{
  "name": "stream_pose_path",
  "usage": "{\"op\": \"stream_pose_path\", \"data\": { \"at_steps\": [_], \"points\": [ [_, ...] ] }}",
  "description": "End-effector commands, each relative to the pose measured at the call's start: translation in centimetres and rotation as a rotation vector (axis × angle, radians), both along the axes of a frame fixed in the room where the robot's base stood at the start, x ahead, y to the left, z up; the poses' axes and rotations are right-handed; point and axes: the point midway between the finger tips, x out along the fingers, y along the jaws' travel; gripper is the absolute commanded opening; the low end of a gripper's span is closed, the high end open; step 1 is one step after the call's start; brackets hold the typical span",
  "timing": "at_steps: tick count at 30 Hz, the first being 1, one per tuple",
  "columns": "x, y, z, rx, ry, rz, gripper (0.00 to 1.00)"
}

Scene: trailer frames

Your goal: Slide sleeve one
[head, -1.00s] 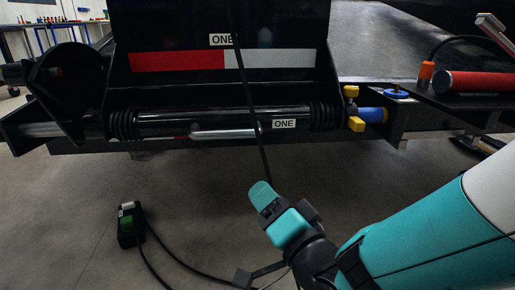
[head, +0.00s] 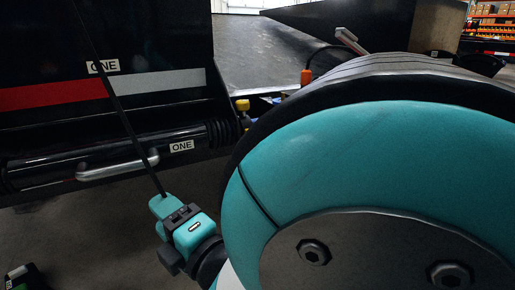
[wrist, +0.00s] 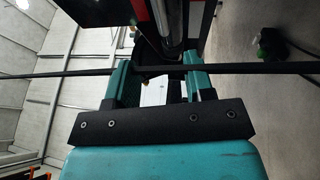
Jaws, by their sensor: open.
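Sleeve one is a black cylinder (head: 70,165) lying across the trailer frame, with a silver bar handle (head: 118,167) along its front and a ONE label (head: 181,146) near its right end. My gripper (head: 163,203) is teal, in front of and below the sleeve, apart from the handle. In the wrist view my gripper (wrist: 157,80) has its two fingers spread, with nothing seen held between them. A silver bar (wrist: 193,22) shows beyond the fingers there. A thin dark rod or cable (head: 122,112) runs up from near the gripper; whether it touches the fingers I cannot tell.
A black panel above the sleeve carries a red and white strip (head: 60,95) and another ONE label (head: 103,67). Yellow fittings (head: 242,104) sit right of the sleeve. A small box (head: 22,278) is on the floor at lower left. My arm hides much of the right side.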

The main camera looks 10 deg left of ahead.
Motion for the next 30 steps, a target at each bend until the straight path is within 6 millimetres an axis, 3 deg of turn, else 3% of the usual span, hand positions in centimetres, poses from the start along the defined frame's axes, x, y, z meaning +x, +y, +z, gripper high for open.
{"op": "stream_pose_path", "data": {
  "at_steps": [7,30],
  "points": [
    [1.2,2.1,1.4,0.004,0.003,0.003,0.48],
    [5.0,8.4,2.3,0.005,0.005,-0.001,0.48]
  ]
}}
